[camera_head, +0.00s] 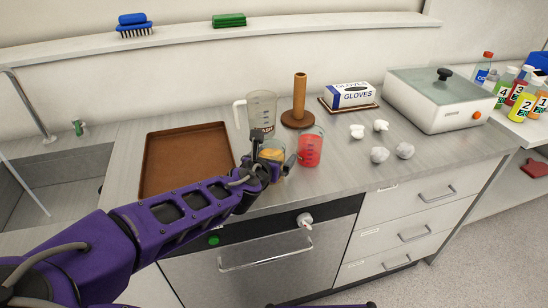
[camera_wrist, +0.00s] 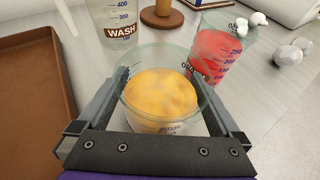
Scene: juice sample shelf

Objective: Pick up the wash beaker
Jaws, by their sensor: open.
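The wash beaker (camera_head: 262,108) is a clear jug with a handle on its left, standing upright at the back of the counter. In the wrist view the beaker (camera_wrist: 122,14) shows its WASH label at the top, beyond my fingers; its rim is cut off. My gripper (camera_head: 273,152) is open, with its fingers on either side of a different clear beaker (camera_wrist: 160,95) holding orange contents. I cannot tell if the fingers touch it. My gripper is in front of the wash beaker and apart from it. In the head view my gripper partly hides the orange beaker.
A beaker of red liquid (camera_head: 309,150) stands close to the right. A brown tray (camera_head: 158,183) lies left. A wooden post (camera_head: 299,97), a glove box (camera_head: 350,95), crumpled white pieces (camera_head: 379,154) and a lidded bath (camera_head: 437,102) stand behind or to the right.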

